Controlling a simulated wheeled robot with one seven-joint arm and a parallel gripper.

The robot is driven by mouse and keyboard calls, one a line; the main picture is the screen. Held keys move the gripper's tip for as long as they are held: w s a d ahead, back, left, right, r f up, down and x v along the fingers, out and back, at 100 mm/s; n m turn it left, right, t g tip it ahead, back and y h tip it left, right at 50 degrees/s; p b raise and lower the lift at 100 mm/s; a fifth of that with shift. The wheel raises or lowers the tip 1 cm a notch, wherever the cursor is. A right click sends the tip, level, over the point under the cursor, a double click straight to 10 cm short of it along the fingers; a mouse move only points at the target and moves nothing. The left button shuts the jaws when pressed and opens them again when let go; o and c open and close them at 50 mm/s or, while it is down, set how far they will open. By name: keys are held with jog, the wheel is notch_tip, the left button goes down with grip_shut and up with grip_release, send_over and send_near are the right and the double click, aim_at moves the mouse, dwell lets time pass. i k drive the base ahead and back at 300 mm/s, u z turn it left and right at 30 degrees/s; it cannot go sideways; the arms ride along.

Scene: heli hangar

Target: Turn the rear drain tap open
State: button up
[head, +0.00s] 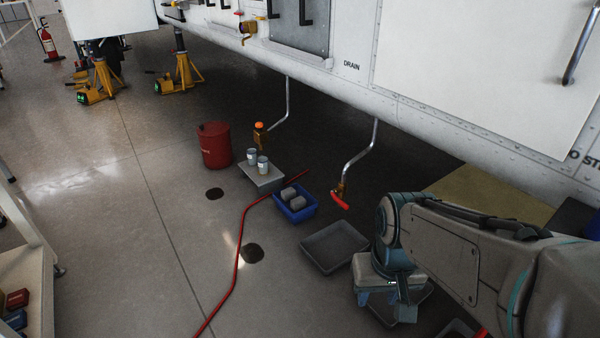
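Two drain pipes hang below the white fuselage. The nearer pipe (362,155) ends in a brass tap with a red lever (340,200), above the floor beside a grey tray. The farther pipe (287,105) ends in a brass tap with an orange top (259,127). No label shows which is the rear tap, and how far either is turned is hard to tell. My gripper (387,298) points down at the lower right, right of and nearer than the red lever, apart from it. Its fingertips are not clear enough to show their opening.
An empty grey tray (334,246) lies below the nearer tap. A blue bin (296,213) with grey blocks, a grey box (261,180) with cans and a red drum (214,147) stand left. A red hose (238,255) crosses the floor. The fuselage hangs low overhead.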

aim_at(344, 204)
jog(key=u, duration=1.55)
jog(key=i, duration=1.25)
jog(key=z, duration=3.3)
jog(key=i, duration=0.5)
jog(key=z, duration=0.1)
